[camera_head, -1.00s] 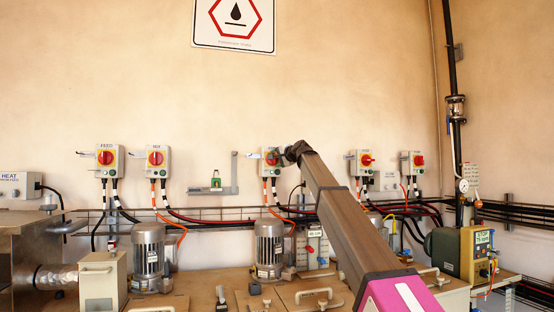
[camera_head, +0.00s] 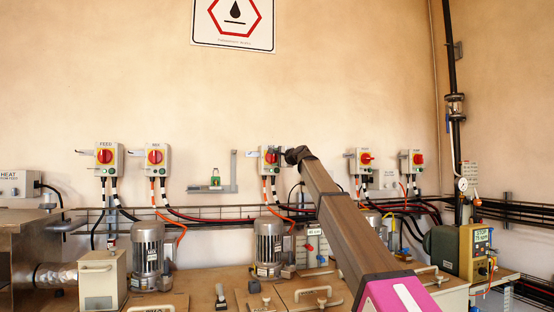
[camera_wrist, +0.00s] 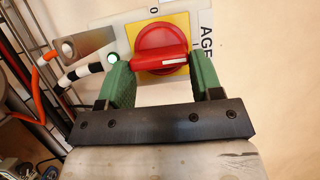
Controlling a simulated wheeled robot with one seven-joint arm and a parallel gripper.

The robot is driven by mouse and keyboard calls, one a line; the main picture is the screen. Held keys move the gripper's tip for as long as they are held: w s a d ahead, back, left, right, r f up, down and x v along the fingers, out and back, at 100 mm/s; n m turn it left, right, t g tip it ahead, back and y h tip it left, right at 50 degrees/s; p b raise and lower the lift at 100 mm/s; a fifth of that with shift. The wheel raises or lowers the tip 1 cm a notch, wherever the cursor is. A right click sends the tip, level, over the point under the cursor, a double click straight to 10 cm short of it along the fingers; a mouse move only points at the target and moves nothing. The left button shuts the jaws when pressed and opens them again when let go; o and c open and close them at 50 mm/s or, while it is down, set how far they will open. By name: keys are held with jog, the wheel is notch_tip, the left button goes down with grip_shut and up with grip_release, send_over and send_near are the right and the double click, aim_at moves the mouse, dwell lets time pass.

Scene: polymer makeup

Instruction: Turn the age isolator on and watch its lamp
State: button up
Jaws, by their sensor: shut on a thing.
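The age isolator (camera_head: 268,164) is a pale wall box with a red rotary knob on a yellow plate, in the row of switches. In the wrist view its red knob (camera_wrist: 160,45) sits between the two green fingers of my gripper (camera_wrist: 152,75), which is shut on it. The knob's white mark points right, towards the "AGE" lettering; a "0" shows at the top of the picture. A small round lamp (camera_wrist: 113,58) beside the left finger has a bright pale centre and green rim and looks lit. In the head view my arm hides part of the isolator.
Similar isolators for feed (camera_head: 106,157) and mix (camera_head: 155,158) are to the left, and two more (camera_head: 364,160) are to the right. Cables and a wire tray (camera_head: 200,222) run below. Motors (camera_head: 268,247) stand on the bench.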

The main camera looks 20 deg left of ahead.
jog(key=o, duration=0.9)
jog(key=shift+v, duration=5.4)
jog(key=shift+f, duration=0.1)
